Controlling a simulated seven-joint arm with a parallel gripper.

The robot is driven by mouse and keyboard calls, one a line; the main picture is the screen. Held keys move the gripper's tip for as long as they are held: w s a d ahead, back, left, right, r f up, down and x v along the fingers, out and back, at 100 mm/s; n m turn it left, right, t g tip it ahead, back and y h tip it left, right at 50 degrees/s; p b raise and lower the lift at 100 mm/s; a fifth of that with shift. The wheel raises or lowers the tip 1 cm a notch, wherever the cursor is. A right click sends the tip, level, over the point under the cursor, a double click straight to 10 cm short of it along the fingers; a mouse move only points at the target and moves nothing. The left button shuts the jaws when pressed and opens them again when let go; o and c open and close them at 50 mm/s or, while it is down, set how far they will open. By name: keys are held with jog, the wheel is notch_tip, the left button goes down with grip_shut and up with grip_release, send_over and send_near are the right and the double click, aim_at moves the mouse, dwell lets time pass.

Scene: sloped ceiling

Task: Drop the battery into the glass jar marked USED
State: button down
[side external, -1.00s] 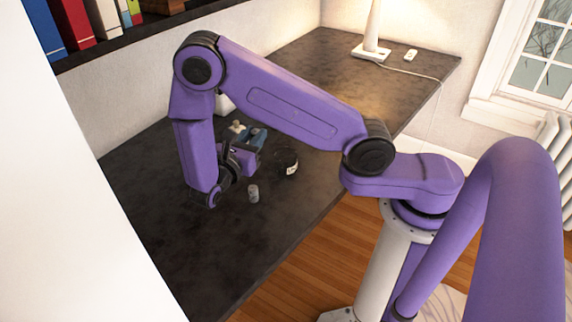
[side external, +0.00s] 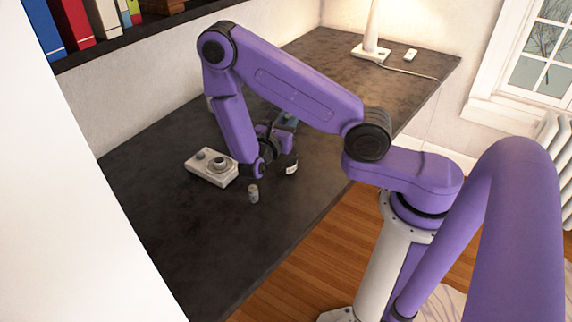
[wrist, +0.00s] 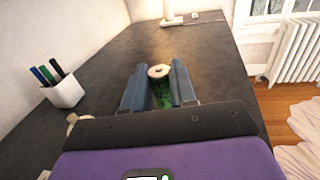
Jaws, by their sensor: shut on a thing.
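In the wrist view, my gripper (wrist: 157,92) has its two blue fingers closed on a green battery (wrist: 160,95) with a pale round end facing up. In the side view, my gripper (side external: 289,120) is partly behind my arm, and the battery cannot be made out there. A dark-looking glass jar (side external: 290,160) with a white label (side external: 291,170) stands on the desk, just below and beside my gripper. The label's writing is too small to read. The jar is not clearly visible in the wrist view.
A pale box with round knobs (side external: 211,168) lies left of my gripper on the dark desk (side external: 190,240). A small grey cylinder (side external: 253,194) stands near the jar. A white pen cup (wrist: 62,91) is at left, a lamp (side external: 370,50) at the back. The front desk is clear.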

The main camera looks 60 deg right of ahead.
jog(key=shift+f, duration=1.85)
jog(key=c, duration=0.8)
grip_release()
jog(key=shift+a, duration=0.1)
jog(key=s+a, duration=0.1)
jog(key=a, duration=1)
jog(key=s+a, duration=0.1)
jog(key=a, duration=0.5)
jog(key=shift+s, duration=0.35)
